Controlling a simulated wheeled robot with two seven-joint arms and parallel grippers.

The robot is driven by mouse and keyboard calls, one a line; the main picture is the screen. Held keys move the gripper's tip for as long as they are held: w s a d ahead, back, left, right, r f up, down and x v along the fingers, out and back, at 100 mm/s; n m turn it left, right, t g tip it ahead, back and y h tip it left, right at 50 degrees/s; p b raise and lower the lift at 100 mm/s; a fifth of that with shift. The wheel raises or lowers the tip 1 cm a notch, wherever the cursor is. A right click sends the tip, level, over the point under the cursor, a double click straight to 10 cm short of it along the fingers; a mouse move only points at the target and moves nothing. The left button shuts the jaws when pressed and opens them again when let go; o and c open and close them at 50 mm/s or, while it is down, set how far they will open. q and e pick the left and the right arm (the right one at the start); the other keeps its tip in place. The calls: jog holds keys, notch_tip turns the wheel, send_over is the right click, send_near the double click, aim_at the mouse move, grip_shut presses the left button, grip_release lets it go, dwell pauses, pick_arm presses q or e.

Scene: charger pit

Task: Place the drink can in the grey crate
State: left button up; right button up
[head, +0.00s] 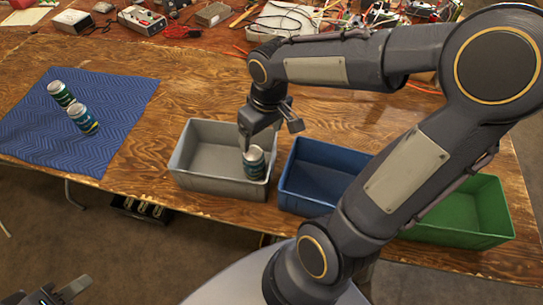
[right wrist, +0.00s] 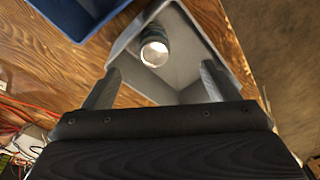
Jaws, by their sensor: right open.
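A drink can (head: 254,163) with a silver top and a dark green body stands about upright in the grey crate (head: 194,177), toward its right front side. Its lower end is partly hidden by the crate's front wall. The can (right wrist: 154,53) and the grey crate (right wrist: 231,53) also show in the right wrist view. My right gripper (head: 269,130) is above the crate with its fingers apart and nothing between them; the can is beyond the fingertips. My left gripper (head: 66,290) is at the bottom left, away from the table and cut off by the frame.
Two more cans, one (head: 61,93) behind the other (head: 82,119), stand on a blue mat (head: 107,101) at the left. A blue crate (head: 306,151) and a green crate (head: 490,210) stand to the right. Cables and devices clutter the back.

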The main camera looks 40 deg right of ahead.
jog(key=s+a+r+m+t+y, duration=0.1)
jog(key=s+a+r+t, duration=0.1)
jog(key=s, duration=0.4)
jog(key=s+a+r+m+t+y, duration=0.1)
jog(key=s+a+r+t+y, duration=0.1)
jog(key=s, duration=0.3)
jog(key=shift+s+m, duration=0.4)
